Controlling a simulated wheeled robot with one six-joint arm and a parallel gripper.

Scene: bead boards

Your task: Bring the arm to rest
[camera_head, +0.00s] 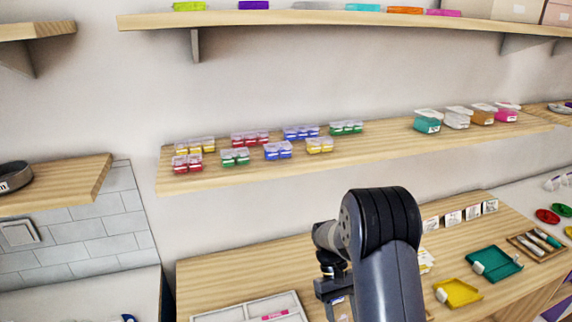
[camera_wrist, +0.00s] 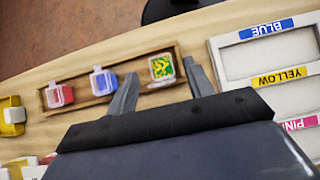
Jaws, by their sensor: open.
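My arm rises in front of the wooden table (camera_head: 225,273) in the head view, its dark elbow at the middle right. My gripper (camera_wrist: 162,80) shows in the wrist view with its two grey fingers spread apart. Nothing is between the fingers in its grasp. Beyond the fingertips is a wooden tray (camera_wrist: 82,101) holding a red container (camera_wrist: 60,95), a blue container (camera_wrist: 103,82) and a square piece with a green and yellow pattern (camera_wrist: 162,67). I cannot tell the exact height of the fingers above the table. The fingertips are hidden in the head view.
A white sorting tray (camera_wrist: 231,61) with BLUE, YELLOW and PINK labels lies right of the gripper. A yellow tray (camera_head: 458,293) and a green tray (camera_head: 495,263) lie on the table. A wooden shelf (camera_head: 380,147) with several bead boxes hangs behind.

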